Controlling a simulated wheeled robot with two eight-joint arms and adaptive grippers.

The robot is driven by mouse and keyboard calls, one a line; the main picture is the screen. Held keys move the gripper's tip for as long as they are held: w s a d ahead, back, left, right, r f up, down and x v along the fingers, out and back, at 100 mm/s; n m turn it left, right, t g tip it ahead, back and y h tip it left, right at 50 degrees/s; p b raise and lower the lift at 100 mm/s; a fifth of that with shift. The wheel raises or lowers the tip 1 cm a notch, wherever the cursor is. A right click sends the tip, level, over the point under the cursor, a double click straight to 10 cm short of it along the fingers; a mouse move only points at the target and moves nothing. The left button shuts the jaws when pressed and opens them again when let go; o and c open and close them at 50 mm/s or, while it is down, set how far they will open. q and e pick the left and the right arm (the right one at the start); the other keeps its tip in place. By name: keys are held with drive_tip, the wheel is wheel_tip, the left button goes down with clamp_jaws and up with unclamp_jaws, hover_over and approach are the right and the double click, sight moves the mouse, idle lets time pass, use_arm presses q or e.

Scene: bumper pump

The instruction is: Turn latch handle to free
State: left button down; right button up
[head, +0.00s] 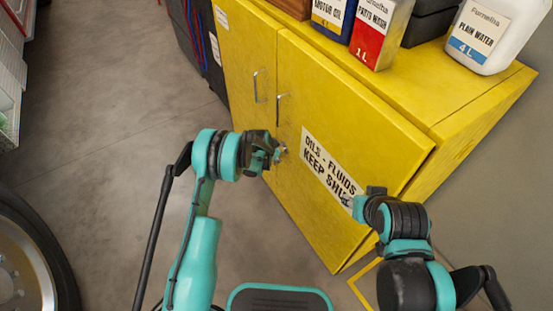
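A small metallic piece, apparently the latch handle (281,153), sits near the seam between the two doors of the yellow cabinet (490,110), below the door handles. My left gripper (275,156) is right at this piece and partly covers it. Whether its fingers touch or grip the piece is too small to tell. My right gripper (359,203) is in front of the right door (350,125), at the lower right end of its "KEEP SHUT" label (331,170), and covers part of the lettering. Its finger opening is not clear.
Bar handles show on the left door (256,87) and right door (279,109). A motor oil can (333,15), a red and white can (380,35) and a white water jug (490,35) stand on top. A wheel (30,265) is lower left.

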use_arm(q)
drive_tip(key=shift+w+a+r+m+t+y, duration=0.15)
drive_tip(key=shift+w+t+y, duration=0.1)
drive_tip(key=shift+t+y, duration=0.25)
drive_tip(key=shift+w+a+m+t+y, duration=0.2)
drive_tip(key=shift+t+y, duration=0.1)
drive_tip(key=shift+t, duration=0.4)
drive_tip(key=shift+w+a+r+m+t+y, duration=0.15)
drive_tip(key=shift+w+t+y, duration=0.15)
drive_tip(key=shift+t, duration=0.3)
drive_tip(key=shift+w+a+r+m+t+y, duration=0.15)
drive_tip(key=shift+t+y, duration=0.25)
drive_tip(key=shift+t, duration=0.2)
drive_tip(key=c, duration=1.5)
unclamp_jaws()
drive_tip(key=shift+r, duration=0.1)
drive_tip(key=v, duration=1.2)
